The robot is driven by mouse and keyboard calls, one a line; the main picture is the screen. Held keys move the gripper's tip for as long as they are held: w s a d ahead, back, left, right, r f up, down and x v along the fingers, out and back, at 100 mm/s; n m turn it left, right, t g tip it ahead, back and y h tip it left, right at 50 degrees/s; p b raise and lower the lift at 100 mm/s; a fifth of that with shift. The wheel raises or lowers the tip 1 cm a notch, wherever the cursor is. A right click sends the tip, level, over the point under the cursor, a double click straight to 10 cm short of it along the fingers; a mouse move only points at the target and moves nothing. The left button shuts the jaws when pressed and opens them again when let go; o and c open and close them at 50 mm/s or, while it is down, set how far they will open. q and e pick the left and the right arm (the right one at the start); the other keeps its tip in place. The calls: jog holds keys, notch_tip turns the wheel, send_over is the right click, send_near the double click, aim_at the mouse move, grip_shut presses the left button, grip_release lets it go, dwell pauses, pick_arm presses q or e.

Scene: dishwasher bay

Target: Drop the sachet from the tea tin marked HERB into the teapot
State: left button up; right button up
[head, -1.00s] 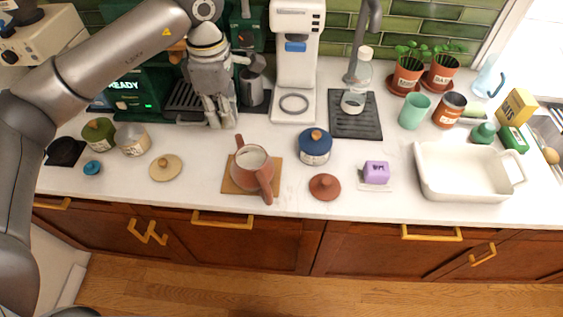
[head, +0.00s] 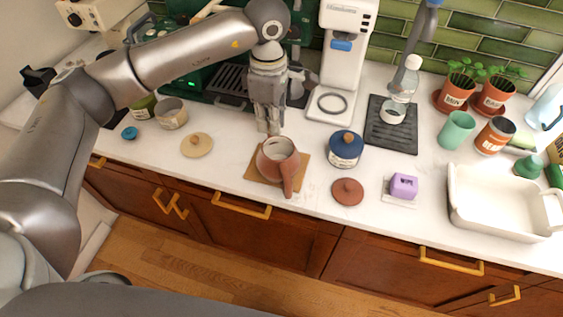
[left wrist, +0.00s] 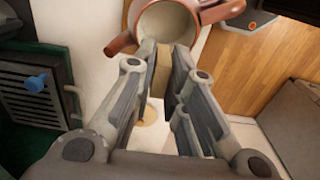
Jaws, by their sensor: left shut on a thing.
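The terracotta teapot (head: 291,173) stands with its lid off, its open mouth facing up; it also shows at the top of the left wrist view (left wrist: 122,42). My left gripper (head: 270,130) points down at the teapot's back rim. In the left wrist view, its fingertips (left wrist: 164,50) are at the rim and shut on a tan piece, apparently the sachet (left wrist: 161,76), mostly hidden by the fingers. The teapot lid (head: 347,192) lies on the counter. An open cream tin (head: 171,117) stands at the left, its marking unreadable. My right gripper is not in view.
A wooden board (head: 262,174) lies under the teapot. A blue-lidded jar (head: 345,152), a purple block marked WIPE (head: 403,186) and a white basin (head: 500,215) stand to the right. A beige lid (head: 197,145) lies left. The coffee machine (head: 225,60) is behind.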

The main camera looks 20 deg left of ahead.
pick_arm(q)
jog(key=o, duration=0.8)
jog(key=shift+r, duration=0.1)
notch_tip(320, 180, up, 12)
dwell(0.7)
